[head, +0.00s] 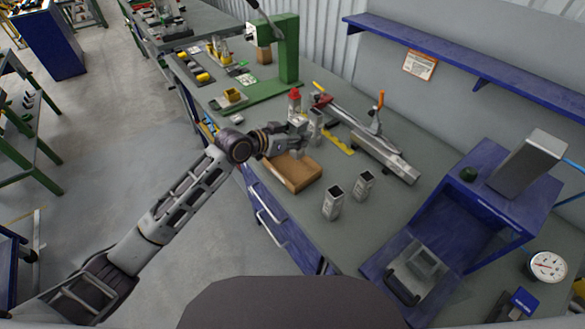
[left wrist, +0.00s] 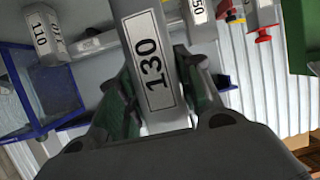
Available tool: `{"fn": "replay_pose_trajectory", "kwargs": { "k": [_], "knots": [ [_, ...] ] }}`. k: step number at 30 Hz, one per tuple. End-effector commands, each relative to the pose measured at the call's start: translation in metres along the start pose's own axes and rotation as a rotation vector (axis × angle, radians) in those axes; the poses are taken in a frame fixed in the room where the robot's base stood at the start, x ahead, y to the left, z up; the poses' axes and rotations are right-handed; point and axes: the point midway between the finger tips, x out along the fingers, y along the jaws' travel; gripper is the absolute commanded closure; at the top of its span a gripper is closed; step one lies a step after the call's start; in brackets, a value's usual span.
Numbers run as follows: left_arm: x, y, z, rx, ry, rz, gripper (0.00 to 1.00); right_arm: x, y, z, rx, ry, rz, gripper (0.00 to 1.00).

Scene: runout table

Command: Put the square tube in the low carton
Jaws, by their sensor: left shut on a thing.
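My left gripper (head: 300,126) is shut on a grey square tube, which shows in the left wrist view with the label 130 (left wrist: 150,60). The fingers (left wrist: 163,85) lie on either side of the tube. In the head view the gripper hides much of the held tube. The low brown carton (head: 288,178) lies on the bench just below and in front of the gripper. I cannot tell whether the tube touches it. My right gripper is not in view.
Two square tubes stand upright (head: 332,203) (head: 363,186) right of the carton, near a blue stand (head: 440,225). A green press (head: 287,50) stands farther back.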

Motion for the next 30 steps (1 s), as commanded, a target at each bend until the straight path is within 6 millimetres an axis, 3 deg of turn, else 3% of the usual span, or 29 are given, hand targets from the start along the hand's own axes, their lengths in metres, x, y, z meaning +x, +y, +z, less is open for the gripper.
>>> {"fn": "replay_pose_trajectory", "kwargs": {
  "k": [18, 30],
  "knots": [
    [0.023, 0.0, 0.054, 0.0, 0.002, 0.0, 0.92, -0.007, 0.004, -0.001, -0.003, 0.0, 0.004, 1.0],
    [0.024, 0.0, 0.057, 0.0, 0.002, 0.0, 0.92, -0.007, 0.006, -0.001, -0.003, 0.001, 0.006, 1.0]
  ]
}}
